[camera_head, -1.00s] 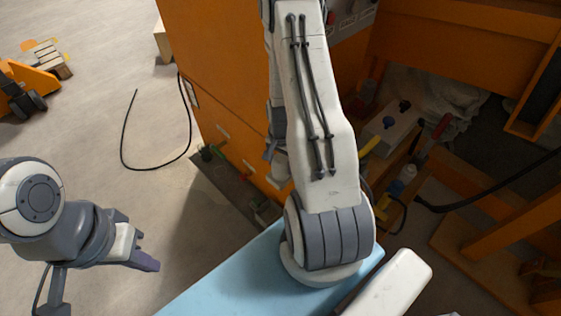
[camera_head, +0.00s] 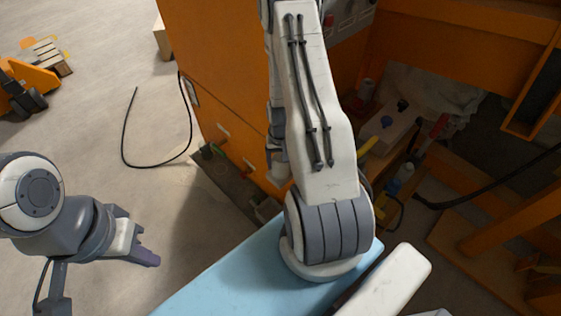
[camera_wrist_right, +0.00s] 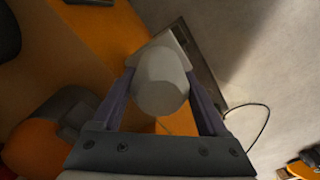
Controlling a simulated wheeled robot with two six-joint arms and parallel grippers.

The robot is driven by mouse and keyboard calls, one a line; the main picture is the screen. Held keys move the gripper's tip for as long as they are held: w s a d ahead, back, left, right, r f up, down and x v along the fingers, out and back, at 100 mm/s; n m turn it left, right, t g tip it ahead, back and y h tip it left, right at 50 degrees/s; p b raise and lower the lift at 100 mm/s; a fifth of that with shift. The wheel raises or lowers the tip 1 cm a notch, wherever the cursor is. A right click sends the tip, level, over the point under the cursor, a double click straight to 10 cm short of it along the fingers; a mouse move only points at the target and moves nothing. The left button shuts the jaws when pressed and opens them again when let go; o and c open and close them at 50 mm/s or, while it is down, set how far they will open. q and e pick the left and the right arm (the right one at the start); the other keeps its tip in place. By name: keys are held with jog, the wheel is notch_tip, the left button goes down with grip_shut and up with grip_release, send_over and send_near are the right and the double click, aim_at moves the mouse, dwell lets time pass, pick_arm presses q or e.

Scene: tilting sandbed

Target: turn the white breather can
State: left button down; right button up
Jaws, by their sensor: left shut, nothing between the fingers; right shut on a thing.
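The white breather can (camera_wrist_right: 161,84) shows in the right wrist view as a pale, faceted, rounded body against a light plate and an orange surface. My right gripper (camera_wrist_right: 160,92) has its two purple-grey fingers on either side of the can and is shut on it. In the head view my right arm reaches away to the orange cabinet; part of its wrist (camera_head: 278,166) shows beside the forearm, and the can is hidden there. My left gripper (camera_head: 147,256) is shut and empty over the floor at lower left.
The orange cabinet (camera_head: 222,85) stands ahead. A dark tray (camera_head: 232,182) lies at its foot. A black cable (camera_head: 124,135) lies on the open floor at left. Bottles and tools clutter the orange-framed bay (camera_head: 400,150) at right. A yellow-orange cart (camera_head: 30,85) stands far left.

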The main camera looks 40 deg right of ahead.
dwell(0.4)
jog(key=o, duration=1.3)
jog(key=shift+c, duration=0.2)
